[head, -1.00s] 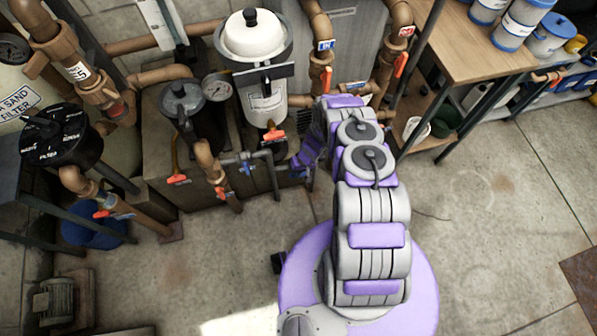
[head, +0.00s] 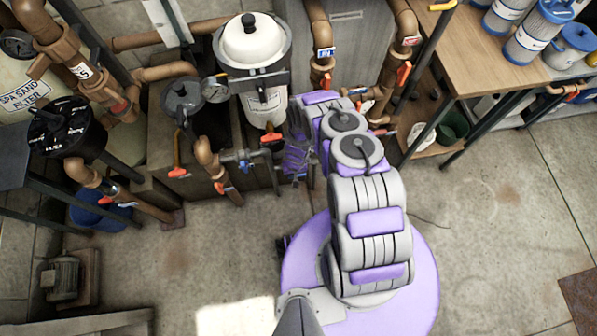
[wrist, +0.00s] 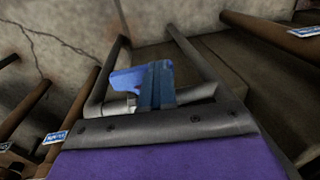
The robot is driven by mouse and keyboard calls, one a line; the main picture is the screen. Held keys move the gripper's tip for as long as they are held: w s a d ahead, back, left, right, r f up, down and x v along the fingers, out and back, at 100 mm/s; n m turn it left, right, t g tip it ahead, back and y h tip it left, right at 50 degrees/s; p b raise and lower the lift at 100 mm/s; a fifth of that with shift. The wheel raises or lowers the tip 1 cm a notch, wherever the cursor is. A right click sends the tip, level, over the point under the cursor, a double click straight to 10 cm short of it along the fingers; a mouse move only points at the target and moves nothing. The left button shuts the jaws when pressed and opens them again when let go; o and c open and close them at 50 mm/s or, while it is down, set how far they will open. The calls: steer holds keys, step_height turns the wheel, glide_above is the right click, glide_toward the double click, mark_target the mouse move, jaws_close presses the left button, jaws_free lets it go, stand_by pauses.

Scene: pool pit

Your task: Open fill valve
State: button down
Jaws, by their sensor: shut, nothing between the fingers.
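A small valve with a blue handle (head: 244,164) sits on a grey pipe low in front of the plinth, left of my arm in the head view. In the wrist view a blue handle (wrist: 128,80) stands on grey pipework just beyond the grey front edge of my gripper (wrist: 158,124). The edge overlaps the lower part of the valve, and I cannot tell whether they touch. My gripper (head: 297,152) is shut and empty, dark purple in shadow, right of the grey pipe in the head view.
Red-handled valves, one at a brown pipe (head: 404,74), surround the plumbing. A white-lidded canister (head: 252,42) and a pressure gauge (head: 215,89) stand behind. A wooden bench (head: 470,50) is at the right. The floor (head: 490,220) right of my base is clear.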

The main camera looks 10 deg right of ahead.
step_height(320, 180, up, 17)
steer(key=p, duration=0.8)
steer(key=shift+d+p, duration=0.3)
steer(key=shift+s+d, duration=0.15)
steer(key=shift+d, duration=0.05)
